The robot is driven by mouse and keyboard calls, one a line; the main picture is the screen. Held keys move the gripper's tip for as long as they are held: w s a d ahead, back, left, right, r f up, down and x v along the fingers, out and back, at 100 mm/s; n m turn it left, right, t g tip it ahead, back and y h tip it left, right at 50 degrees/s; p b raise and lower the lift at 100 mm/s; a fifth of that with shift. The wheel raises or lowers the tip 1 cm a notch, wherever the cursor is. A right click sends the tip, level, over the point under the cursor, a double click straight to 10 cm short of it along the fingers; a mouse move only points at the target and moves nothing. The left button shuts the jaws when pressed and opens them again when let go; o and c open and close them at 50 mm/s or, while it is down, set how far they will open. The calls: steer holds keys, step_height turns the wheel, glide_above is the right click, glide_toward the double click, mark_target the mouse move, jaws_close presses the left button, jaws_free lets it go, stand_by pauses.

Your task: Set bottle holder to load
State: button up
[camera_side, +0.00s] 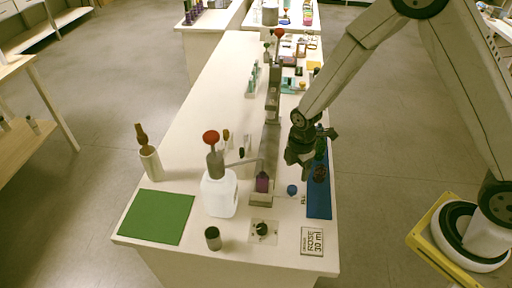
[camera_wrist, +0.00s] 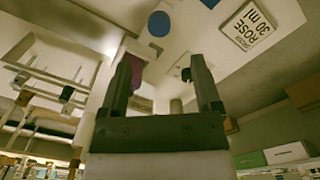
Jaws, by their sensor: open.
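A purple bottle (camera_side: 262,183) stands at the near end of a long grey metal track (camera_side: 268,145), in what looks like a small pale holder (camera_side: 262,200). A blue round knob or cap (camera_side: 292,189) is just to its right. In the wrist view the blue round part (camera_wrist: 158,24) is at the top and a purple patch (camera_wrist: 137,66) shows behind the left finger. My gripper (camera_side: 306,168) hangs above the bench, right of the track. In the wrist view my gripper (camera_wrist: 164,68) has its fingers apart, with nothing clearly held between them. The holder's setting cannot be read.
A white jug with a red-topped pump (camera_side: 220,193) stands left of the bottle. A dial plate (camera_side: 263,230), a small dark cup (camera_side: 213,238) and a "ROSE 30 ml" card (camera_side: 313,241) are in front. A blue mat (camera_side: 319,202) lies right, a green mat (camera_side: 157,217) left.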

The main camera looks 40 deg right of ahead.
mark_target(293, 188)
steer(key=shift+w+a+f+n, duration=0.15)
steer(key=shift+f+n, duration=0.35)
steer(key=shift+f, duration=0.05)
steer(key=shift+f, duration=0.15)
steer(key=shift+f, duration=3.75)
jaws_close()
